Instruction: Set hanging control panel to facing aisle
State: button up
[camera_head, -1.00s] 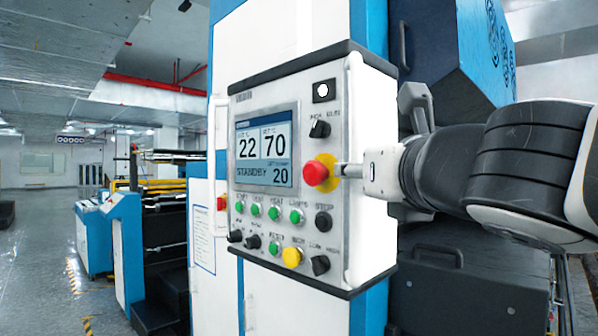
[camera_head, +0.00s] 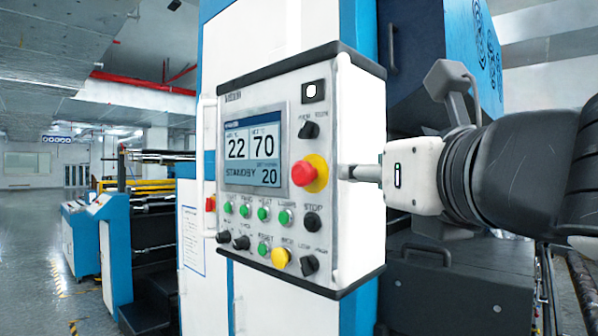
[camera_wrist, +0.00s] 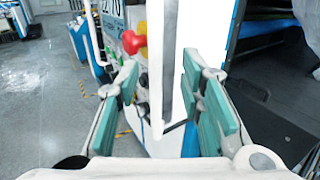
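The hanging control panel (camera_head: 262,170) is a white box with dark top and bottom edges, a screen and several buttons. In the head view its front faces left toward the camera, and its plain white side (camera_head: 360,225) faces right. My gripper (camera_head: 352,172) is at that side, level with the red stop button (camera_head: 309,174). Its fingertips look close to the panel's front right edge; contact is unclear. In the wrist view my gripper (camera_wrist: 168,88) has its teal-padded fingers apart, with a white upright bar (camera_wrist: 167,55) between them. Gaps show on both sides.
A blue and white machine column (camera_head: 222,45) stands behind the panel. A dark and blue machine body (camera_head: 425,70) is close behind my arm. The open aisle floor (camera_head: 35,270) lies at left, beside blue machine units (camera_head: 115,255).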

jog(key=shift+s+d, duration=0.2)
jog(key=shift+s, duration=0.7)
jog(key=shift+s+d, duration=0.15)
jog(key=shift+s, duration=0.75)
jog(key=shift+s+d, duration=0.2)
jog(key=shift+s, duration=0.7)
jog(key=w+a+f+n+g+y, duration=0.1)
jog(key=a+f+n+g+y, duration=0.15)
jog(key=f+n, duration=0.65)
jog(key=a+f+n+g+y, duration=0.1)
jog(key=a+f+n+g, duration=0.2)
jog(key=n, duration=1.2)
jog(key=s+d+f+n+g+h, duration=0.3)
jog(key=d+f+n, duration=0.2)
jog(key=f, duration=0.3)
jog(key=s+d+f+n+g+h, duration=0.3)
jog(key=d+f+n+g, duration=0.1)
jog(key=d+f, duration=0.3)
jog(key=shift+s+d+f+n+h, duration=0.3)
jog(key=shift+f+n, duration=0.2)
jog(key=shift+f, duration=0.3)
jog(key=shift+a, duration=0.1)
